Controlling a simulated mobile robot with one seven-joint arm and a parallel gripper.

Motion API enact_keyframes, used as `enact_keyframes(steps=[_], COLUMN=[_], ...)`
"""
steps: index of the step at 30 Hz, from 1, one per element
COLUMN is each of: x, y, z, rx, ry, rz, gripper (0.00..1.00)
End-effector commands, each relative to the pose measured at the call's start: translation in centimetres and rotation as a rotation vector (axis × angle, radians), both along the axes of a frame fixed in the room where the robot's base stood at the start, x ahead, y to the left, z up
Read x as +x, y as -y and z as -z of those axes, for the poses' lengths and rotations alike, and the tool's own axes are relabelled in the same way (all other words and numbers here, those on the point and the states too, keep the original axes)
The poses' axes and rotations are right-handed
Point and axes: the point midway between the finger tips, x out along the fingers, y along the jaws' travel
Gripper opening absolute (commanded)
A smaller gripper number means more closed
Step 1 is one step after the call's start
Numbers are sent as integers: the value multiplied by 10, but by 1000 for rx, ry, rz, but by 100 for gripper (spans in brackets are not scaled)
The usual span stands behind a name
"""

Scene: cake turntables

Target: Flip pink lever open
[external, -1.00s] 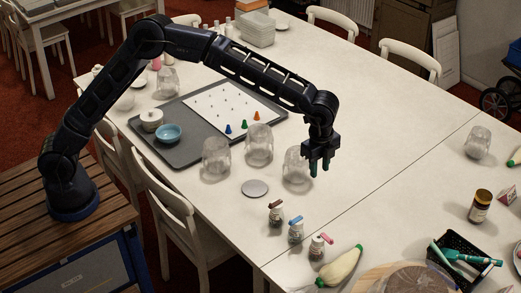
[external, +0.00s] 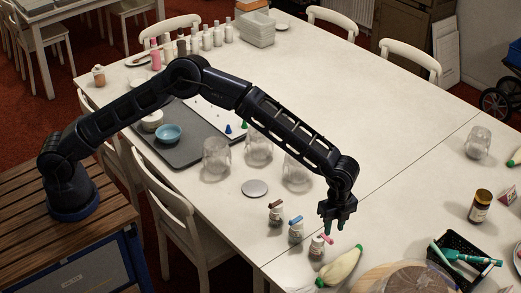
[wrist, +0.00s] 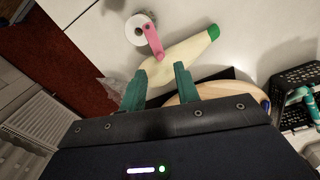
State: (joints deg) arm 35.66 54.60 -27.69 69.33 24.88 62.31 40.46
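The pink lever (external: 326,238) sits on top of a small jar (external: 317,250), the nearest of three in a row. In the wrist view the pink lever (wrist: 152,38) lies ahead of the fingertips and sticks out from the round white top of the jar (wrist: 135,30). My gripper (external: 338,228) points down, just above and to the right of the lever in the external view. Its two green fingers (wrist: 160,73) are apart with nothing between them. They do not appear to touch the lever.
A blue-lever jar (external: 296,231) and a brown-lever jar (external: 275,214) stand beside it. A pale squeeze bottle with a green tip (external: 341,266) lies close by. A black basket (external: 455,248) stands to the right. Glass jars (external: 217,156) and a grey tray (external: 185,150) are farther back.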

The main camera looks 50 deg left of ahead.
Motion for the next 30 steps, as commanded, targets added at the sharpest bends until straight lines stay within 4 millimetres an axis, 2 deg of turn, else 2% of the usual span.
enact_keyframes(steps=[3,9,21,26,30], x=[0,0,0,0,0], y=[0,0,0,0,0], z=[20,39,46,46,46], rx=[1,0,0,0,0], ry=[-2,0,1,1,1], rz=[0,0,0,0,-1], gripper=[32,32,32,2,0])
